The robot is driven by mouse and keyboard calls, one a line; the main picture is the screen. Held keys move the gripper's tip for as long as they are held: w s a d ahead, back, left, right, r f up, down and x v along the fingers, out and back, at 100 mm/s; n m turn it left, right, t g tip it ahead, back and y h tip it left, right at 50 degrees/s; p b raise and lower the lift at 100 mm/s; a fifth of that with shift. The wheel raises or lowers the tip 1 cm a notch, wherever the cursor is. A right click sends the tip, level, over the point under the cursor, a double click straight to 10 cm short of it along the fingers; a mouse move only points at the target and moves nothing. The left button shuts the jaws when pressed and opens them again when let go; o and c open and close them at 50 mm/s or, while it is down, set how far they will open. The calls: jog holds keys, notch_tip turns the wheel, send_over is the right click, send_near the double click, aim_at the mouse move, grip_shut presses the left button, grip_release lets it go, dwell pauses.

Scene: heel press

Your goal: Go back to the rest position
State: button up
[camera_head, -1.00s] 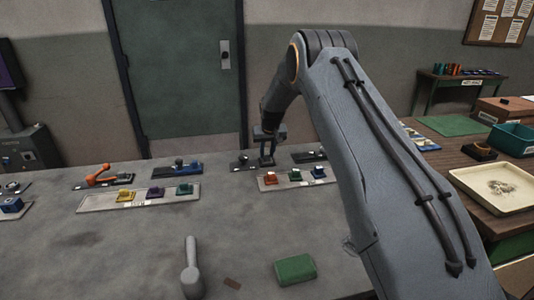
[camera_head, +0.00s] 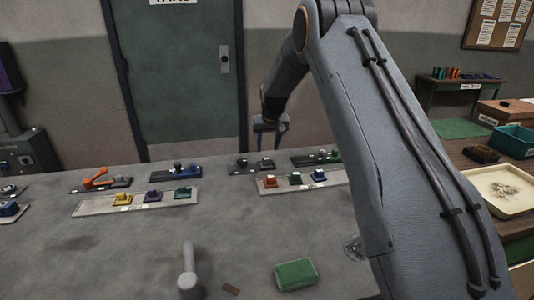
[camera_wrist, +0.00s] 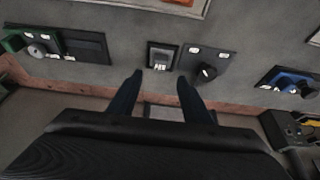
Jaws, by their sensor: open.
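My gripper (camera_head: 270,128) hangs at the end of my arm, above the far edge of the grey table (camera_head: 235,245). Its two fingers are apart and nothing is between them. In the wrist view the gripper (camera_wrist: 158,85) shows two dark fingers, open, pointing toward the table's edge. Just past the fingertips there is a small dark block with a pale top (camera_wrist: 162,57).
Pale trays hold coloured blocks, one at left (camera_head: 95,208) and one at right (camera_head: 340,177). A grey lever (camera_head: 188,272) and a green block (camera_head: 295,274) are at the front. A cream tray (camera_head: 490,205) is on the right bench.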

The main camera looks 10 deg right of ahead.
jog(key=shift+s+r, duration=0.2)
jog(key=shift+r, duration=0.25)
jog(key=s+g, duration=0.4)
jog(key=s, duration=4.4)
jog(key=shift+s+r, duration=0.2)
jog(key=shift+r, duration=0.1)
